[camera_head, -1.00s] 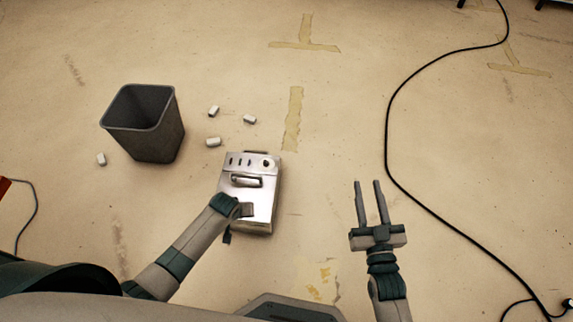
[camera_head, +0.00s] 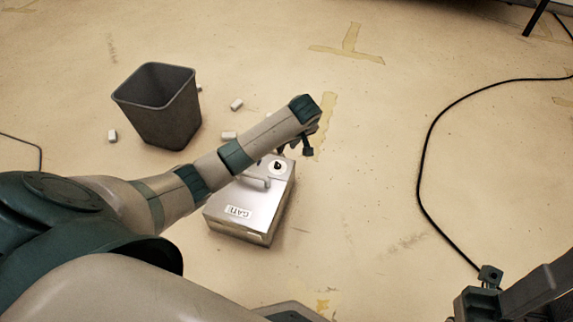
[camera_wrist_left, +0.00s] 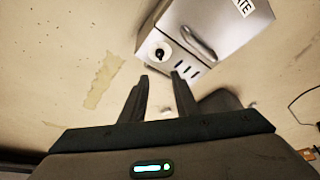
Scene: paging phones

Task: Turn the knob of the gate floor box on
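The gate floor box (camera_head: 262,213) is a metal box on the floor, with a GATE label (camera_head: 238,211) and a bar handle (camera_head: 254,182). Its knob, a dark centre on a round white plate (camera_head: 278,166), is at the far end; it also shows in the left wrist view (camera_wrist_left: 161,54), beside the handle (camera_wrist_left: 200,43) and several dark slots. My left gripper (camera_head: 305,143) is just past the knob end, partly hidden by its arm. In the left wrist view its fingers (camera_wrist_left: 160,78) are apart and empty, short of the knob. Part of my right arm shows at lower right; its fingertips are unclear.
A dark bin (camera_head: 160,108) stands left of the box, with small white blocks (camera_head: 237,104) near it. A black cable (camera_head: 421,180) curves over the floor at right. The floor between box and cable is clear.

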